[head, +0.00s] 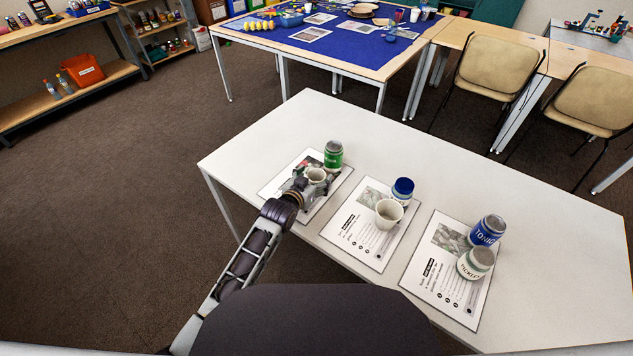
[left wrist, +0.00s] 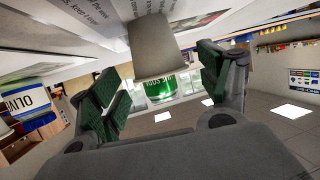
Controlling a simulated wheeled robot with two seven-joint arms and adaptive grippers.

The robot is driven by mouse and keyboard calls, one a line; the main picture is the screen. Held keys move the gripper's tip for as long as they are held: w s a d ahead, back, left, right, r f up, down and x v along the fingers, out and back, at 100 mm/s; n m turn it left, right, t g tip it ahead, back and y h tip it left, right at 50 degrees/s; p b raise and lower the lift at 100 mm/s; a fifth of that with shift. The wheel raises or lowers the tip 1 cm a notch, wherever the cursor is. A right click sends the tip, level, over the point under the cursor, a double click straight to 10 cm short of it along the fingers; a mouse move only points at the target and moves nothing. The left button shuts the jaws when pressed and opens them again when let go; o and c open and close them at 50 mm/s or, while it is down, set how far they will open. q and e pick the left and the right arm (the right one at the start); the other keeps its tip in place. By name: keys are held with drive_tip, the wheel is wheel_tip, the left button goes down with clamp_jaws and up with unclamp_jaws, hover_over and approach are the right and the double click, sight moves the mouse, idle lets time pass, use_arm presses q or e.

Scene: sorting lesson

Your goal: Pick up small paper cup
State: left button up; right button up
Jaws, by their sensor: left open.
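A small pale paper cup (head: 317,174) stands on the left printed sheet (head: 268,190), just in front of a green can (head: 333,155). My left gripper (head: 308,183) is low over that sheet, with its fingers around the cup. In the left wrist view the cup (left wrist: 155,48) is between the spread green-padded fingers of the left gripper (left wrist: 157,75), with gaps on both sides. The green can (left wrist: 160,92) shows behind it. My right gripper is in neither view.
A larger paper cup (head: 388,214) and a blue jar (head: 402,190) stand on the middle sheet (head: 352,235). The white table (head: 560,265) is bare at the right.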

use_arm(q)
drive_tip(key=shift+x, duration=1.2)
drive_tip(key=c, duration=0.8)
